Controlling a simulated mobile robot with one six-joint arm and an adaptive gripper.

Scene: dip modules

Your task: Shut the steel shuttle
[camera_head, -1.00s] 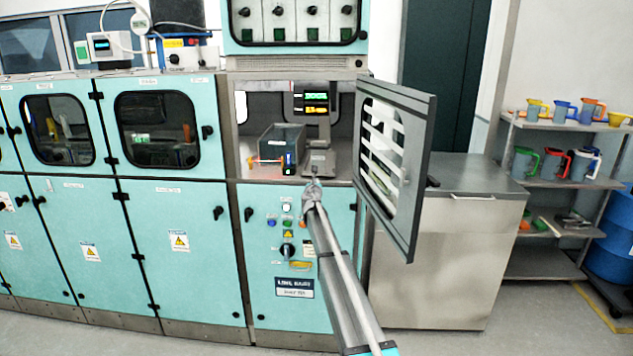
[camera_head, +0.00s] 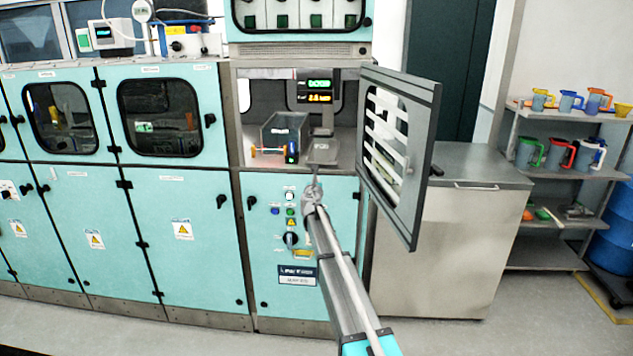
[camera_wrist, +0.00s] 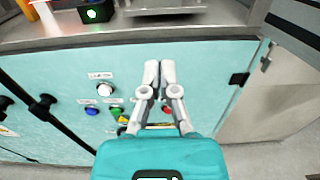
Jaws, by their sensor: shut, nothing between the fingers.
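The open bay (camera_head: 252,125) in the teal cabinet holds a steel, tray-like plate (camera_head: 322,150), which I take for the shuttle. It lies near the bay's front edge, below a post with a lit display. Part of a steel surface, maybe the same plate, shows at the top of the wrist view (camera_wrist: 165,10). My gripper (camera_head: 315,182) is in front of the cabinet, just below the bay's sill. In the wrist view its two fingers (camera_wrist: 152,72) are together and empty, in front of the teal panel with buttons. They appear apart from the plate.
The bay's grey door (camera_head: 425,150) stands swung open to the right of my arm. A clear grey box (camera_head: 285,128) sits left of the plate, with a coloured handle-like part in front. A steel cabinet (camera_head: 455,260) stands at right. Buttons and a black knob (camera_head: 290,239) are below the bay.

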